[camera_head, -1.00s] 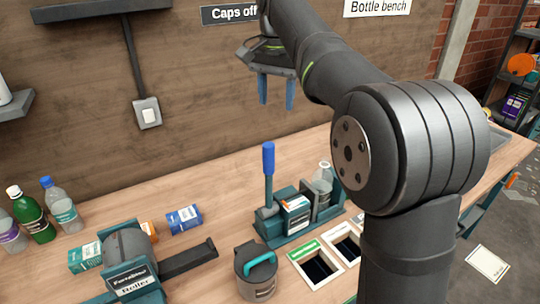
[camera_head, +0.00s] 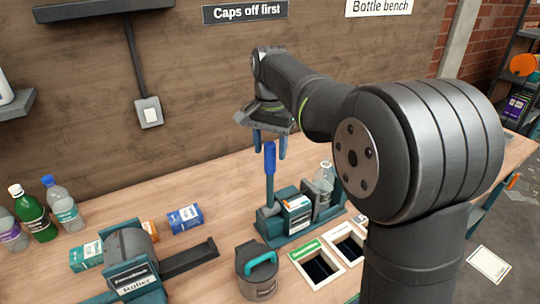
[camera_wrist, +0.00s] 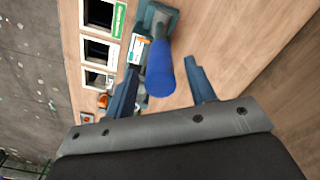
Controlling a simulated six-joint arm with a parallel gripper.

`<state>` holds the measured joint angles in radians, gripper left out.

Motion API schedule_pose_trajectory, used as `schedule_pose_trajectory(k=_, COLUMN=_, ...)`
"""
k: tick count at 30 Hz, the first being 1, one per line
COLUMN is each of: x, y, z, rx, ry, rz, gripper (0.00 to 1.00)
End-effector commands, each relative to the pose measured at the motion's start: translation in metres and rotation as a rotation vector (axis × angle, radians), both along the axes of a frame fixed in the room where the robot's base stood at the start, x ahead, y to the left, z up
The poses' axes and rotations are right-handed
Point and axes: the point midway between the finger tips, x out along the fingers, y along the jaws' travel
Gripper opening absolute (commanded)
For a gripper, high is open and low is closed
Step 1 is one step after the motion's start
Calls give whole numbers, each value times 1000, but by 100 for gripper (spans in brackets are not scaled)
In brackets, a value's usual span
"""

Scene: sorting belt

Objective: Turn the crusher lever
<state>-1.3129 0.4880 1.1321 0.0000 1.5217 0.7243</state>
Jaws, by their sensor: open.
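The crusher lever (camera_head: 270,161) stands upright with a blue grip on a grey arm, at the left end of the teal crusher (camera_head: 283,235). A clear bottle (camera_head: 323,178) stands at the crusher's right end. My gripper (camera_head: 269,155) is open, fingers pointing down, at the height of the blue grip. In the wrist view the lever's blue grip (camera_wrist: 160,72) shows in the gap between my two fingers (camera_wrist: 160,92), apart from the right finger. I cannot tell whether the left finger touches it.
A roller machine (camera_head: 130,265) and small cartons (camera_head: 184,218) lie on the bench's left. A grey canister (camera_head: 257,272) stands in front of the crusher, beside bench openings (camera_head: 318,267). Several bottles (camera_head: 33,215) stand at the far left. The wooden wall (camera_head: 200,90) rises behind.

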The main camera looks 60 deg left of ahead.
Motion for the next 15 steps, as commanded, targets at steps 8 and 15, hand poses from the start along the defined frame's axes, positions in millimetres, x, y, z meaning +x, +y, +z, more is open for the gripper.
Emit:
schedule_pose_trajectory(k=8, x=0, y=0, z=-27, rx=-1, ry=0, rz=0, gripper=50)
schedule_pose_trajectory(k=15, x=0, y=0, z=-29, rx=0, ry=0, rz=0, gripper=50)
